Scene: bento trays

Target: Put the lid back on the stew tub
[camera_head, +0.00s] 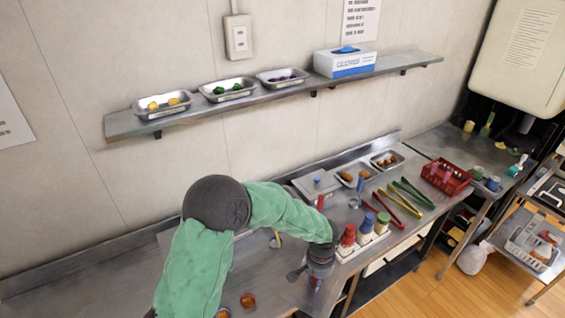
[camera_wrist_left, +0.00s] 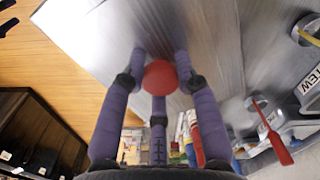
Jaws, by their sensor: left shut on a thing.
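My left gripper (camera_head: 318,262) is over the front edge of the counter in the head view. In the left wrist view my left gripper (camera_wrist_left: 160,70) is shut on a red round thing (camera_wrist_left: 160,78), which looks like a knob. Whether a lid hangs from it cannot be made out. A label ending in "TEW" (camera_wrist_left: 311,84) shows at the right edge of the left wrist view. Near it are an opening with a red-handled utensil (camera_wrist_left: 271,132) and another with a ladle (camera_wrist_left: 306,34). Which one the label names is unclear. My right gripper is out of view.
Red, blue and green-topped bottles (camera_head: 366,222) stand just right of my left gripper. A lid with a blue knob (camera_head: 317,180) sits behind.

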